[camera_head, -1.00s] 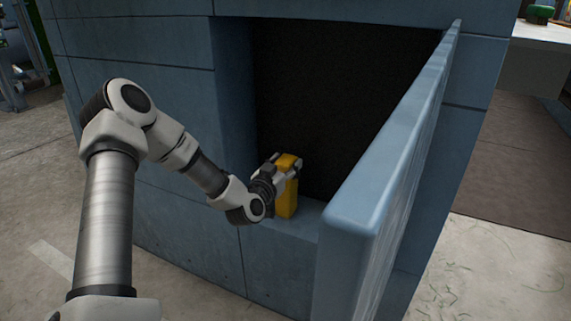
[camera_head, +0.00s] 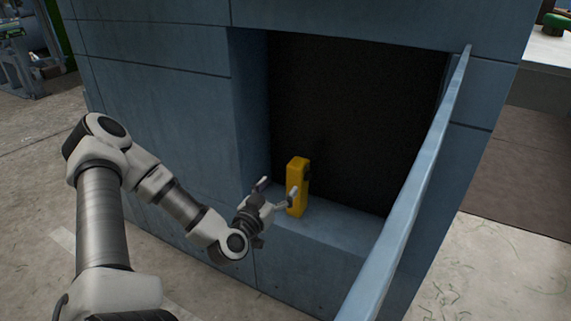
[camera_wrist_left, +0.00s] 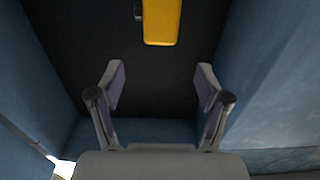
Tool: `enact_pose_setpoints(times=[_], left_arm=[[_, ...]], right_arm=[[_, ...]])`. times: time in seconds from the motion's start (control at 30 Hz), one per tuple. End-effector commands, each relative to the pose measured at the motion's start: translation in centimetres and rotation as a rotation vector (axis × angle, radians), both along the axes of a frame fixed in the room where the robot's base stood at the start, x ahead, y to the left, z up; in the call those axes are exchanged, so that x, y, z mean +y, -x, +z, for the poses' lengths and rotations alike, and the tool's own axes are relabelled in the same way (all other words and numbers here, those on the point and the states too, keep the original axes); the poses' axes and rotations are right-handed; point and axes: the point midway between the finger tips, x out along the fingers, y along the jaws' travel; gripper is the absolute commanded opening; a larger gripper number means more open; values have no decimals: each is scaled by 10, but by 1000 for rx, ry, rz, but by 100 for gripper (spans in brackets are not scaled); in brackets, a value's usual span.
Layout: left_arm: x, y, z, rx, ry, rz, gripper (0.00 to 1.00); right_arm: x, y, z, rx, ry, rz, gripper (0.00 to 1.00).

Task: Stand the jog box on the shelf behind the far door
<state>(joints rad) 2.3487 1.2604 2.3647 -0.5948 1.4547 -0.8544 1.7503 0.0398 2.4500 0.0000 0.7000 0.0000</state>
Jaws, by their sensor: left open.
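The jog box (camera_head: 297,190) is a yellow upright block with a dark patch on its side. It stands on the shelf (camera_head: 335,229), a blue ledge inside the recess behind the open door (camera_head: 418,185). My left gripper (camera_head: 278,188) is open and empty, in front of the box and to its left, with the fingers pointing toward the recess. In the left wrist view the box (camera_wrist_left: 161,22) shows at the top, beyond the open fingertips (camera_wrist_left: 160,80) and apart from them. The box's far side is hidden. My right gripper is not in view.
The door stands swung out on the right of the opening. The blue cabinet wall (camera_head: 160,110) lies left of the recess, with a dark back panel (camera_head: 355,110) inside. The shelf right of the box is clear. A table with a green item (camera_head: 557,22) stands at the far right.

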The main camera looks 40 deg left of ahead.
Motion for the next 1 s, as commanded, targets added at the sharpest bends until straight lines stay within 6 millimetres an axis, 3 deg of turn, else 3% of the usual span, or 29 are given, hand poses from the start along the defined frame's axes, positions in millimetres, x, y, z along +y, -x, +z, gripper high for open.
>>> enact_pose_setpoints(times=[0.07, 0.17, 0.27, 0.33, 0.47, 0.6, 0.7, 0.8, 1.0], left_arm=[[-8, 1, -5, 28, 5, -26, 76], [-35, -5, -29, 139, 30, -115, 76], [-81, -2, -76, 353, 87, -240, 76], [-115, 13, -118, 542, 137, -310, 76], [-170, 69, -191, 912, 223, -366, 76], [-208, 152, -246, 1281, 270, -324, 76], [-220, 199, -265, 1457, 275, -265, 76], [-224, 224, -272, 1540, 275, -223, 76], [-225, 229, -273, 1558, 278, -211, 76]], right_arm=[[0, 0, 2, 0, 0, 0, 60], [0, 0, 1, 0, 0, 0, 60], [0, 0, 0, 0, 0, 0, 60], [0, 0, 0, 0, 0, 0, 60], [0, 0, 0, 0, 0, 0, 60], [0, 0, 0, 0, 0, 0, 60], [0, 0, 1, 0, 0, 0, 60], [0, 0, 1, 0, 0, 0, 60], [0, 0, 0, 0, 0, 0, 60]])
